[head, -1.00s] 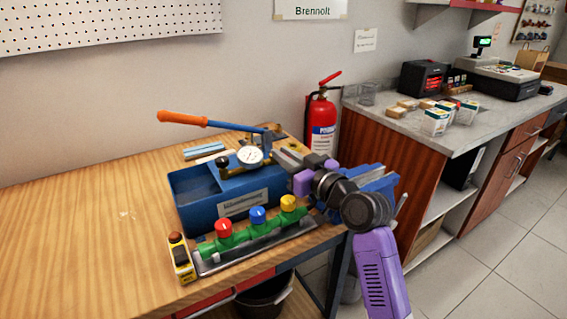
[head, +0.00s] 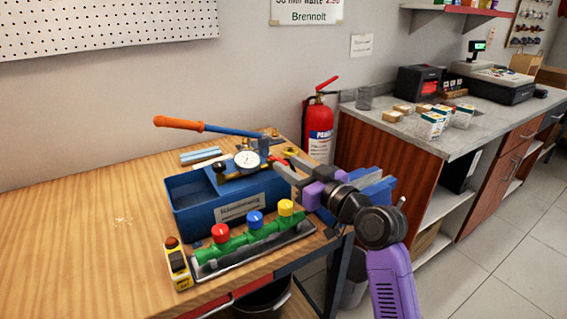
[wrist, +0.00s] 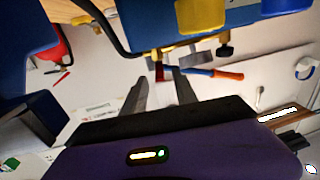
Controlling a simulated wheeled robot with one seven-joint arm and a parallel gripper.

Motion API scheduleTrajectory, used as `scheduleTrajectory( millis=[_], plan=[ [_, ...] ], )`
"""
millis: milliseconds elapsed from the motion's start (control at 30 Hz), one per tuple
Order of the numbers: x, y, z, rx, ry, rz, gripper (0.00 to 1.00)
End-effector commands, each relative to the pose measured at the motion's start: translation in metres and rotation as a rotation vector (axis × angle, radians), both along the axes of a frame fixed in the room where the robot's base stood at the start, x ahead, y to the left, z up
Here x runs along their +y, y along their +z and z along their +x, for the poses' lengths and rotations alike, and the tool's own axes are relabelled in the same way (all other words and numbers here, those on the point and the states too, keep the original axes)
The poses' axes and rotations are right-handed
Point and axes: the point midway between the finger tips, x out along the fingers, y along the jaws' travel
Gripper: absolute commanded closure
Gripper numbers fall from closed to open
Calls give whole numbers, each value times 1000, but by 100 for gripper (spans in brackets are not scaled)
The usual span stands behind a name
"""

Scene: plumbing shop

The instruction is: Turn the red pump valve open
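The blue test pump (head: 205,200) stands on the workbench, with a dial gauge (head: 248,160) and an orange-handled lever. The small red valve (head: 288,152) shows at the pump's right end, just beyond my fingertips. In the wrist view the red valve (wrist: 159,72) appears between and beyond the fingers, by brass fittings. My gripper (head: 284,170) is at the pump's right end, with its fingers apart and nothing seen between them. It also shows open in the wrist view (wrist: 160,88). I cannot tell whether a finger touches the valve.
A green manifold (head: 238,242) with red, blue and yellow knobs lies in front of the pump. A yellow device (head: 178,266) stands beside it. A blue vise (head: 372,190) is close behind my gripper. A fire extinguisher (head: 318,135) hangs behind. The bench's left side is clear.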

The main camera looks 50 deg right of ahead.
Motion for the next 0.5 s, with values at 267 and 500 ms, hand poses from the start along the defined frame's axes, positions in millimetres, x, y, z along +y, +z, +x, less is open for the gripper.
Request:
scheduleTrajectory(
  millis=[267, 500],
  plan=[
    [5, -1, -37, 0, -1, -1, 65],
    [6, 0, -43, 0, 0, -1, 65]
  ],
)
